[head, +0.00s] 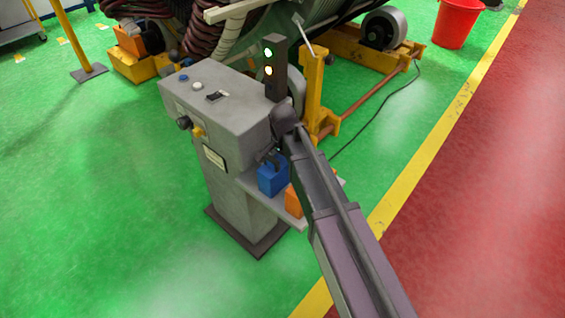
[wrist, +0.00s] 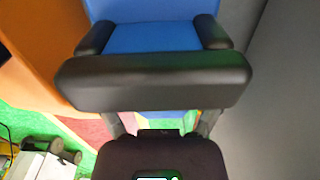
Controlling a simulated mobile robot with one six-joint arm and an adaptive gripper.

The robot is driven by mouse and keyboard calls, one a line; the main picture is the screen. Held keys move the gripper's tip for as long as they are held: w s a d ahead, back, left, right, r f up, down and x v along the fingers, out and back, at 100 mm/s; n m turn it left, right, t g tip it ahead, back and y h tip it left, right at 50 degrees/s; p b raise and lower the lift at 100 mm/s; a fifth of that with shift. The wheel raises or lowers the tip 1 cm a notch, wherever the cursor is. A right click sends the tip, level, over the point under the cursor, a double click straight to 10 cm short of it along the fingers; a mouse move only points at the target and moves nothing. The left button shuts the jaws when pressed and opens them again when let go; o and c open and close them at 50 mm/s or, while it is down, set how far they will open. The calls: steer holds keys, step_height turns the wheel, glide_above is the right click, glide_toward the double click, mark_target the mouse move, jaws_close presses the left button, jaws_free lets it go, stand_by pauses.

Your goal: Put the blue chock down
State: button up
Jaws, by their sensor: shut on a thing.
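The blue chock (head: 271,180) is at the small grey shelf (head: 256,191) on the side of the grey control pedestal (head: 222,118). My gripper (head: 273,158) is just above it, partly hidden behind my own arm. In the wrist view, the blue chock (wrist: 152,38) fills the space between the two dark fingers of my gripper (wrist: 153,33), which are shut on it. An orange chock (head: 294,202) sits beside it on the shelf, partly hidden by my arm. I cannot tell whether the blue chock touches the shelf.
The pedestal carries buttons and a signal post (head: 275,68) with green and yellow lights. Behind it stands a yellow roller frame (head: 315,90) under a large machine. A red bucket (head: 457,22) stands at the back right. Green floor at the left is open.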

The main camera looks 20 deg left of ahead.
mark_target(283, 158)
steer(key=shift+f, duration=0.1)
steer(key=o, duration=1.1)
steer(key=shift+c, duration=0.2)
step_height(283, 158, up, 12)
steer(key=p, duration=1.2)
